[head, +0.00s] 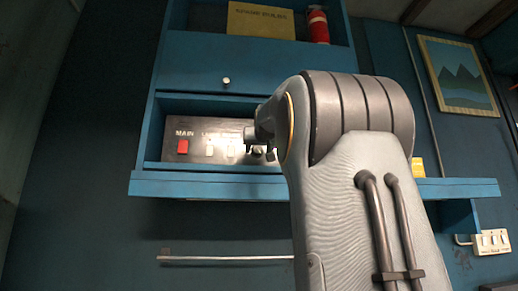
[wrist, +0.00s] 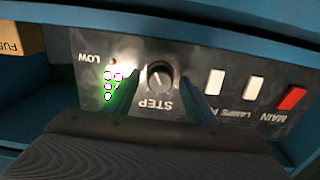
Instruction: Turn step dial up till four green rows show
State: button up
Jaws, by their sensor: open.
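The step dial (wrist: 160,75) is a dark round knob on the grey control panel, above the upside-down word STEP in the wrist view. My gripper (wrist: 159,80) is open, with one finger on each side of the dial. I cannot tell whether the fingers touch it. Small lamps (wrist: 107,86) with a green glow show left of the dial under the label LOW. The left finger may hide some of them, so I cannot tell the full number of rows. In the head view my gripper (head: 262,132) is at the panel, partly hidden by my arm.
The panel (head: 173,158) sits in a blue shelf recess. A red MAIN switch (wrist: 291,98) and two white switches (wrist: 253,90) lie right of the dial in the wrist view. A yellow fuse box (wrist: 20,36) stands at the left. A blue ledge (head: 210,185) runs below.

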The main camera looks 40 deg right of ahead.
jog(key=c, duration=1)
jog(key=shift+c, duration=0.3)
jog(key=shift+m+b, duration=0.85)
jog(key=shift+m, duration=1.95)
jog(key=o, duration=1.1)
jog(key=shift+c, duration=0.2)
jog(key=shift+a, duration=0.1)
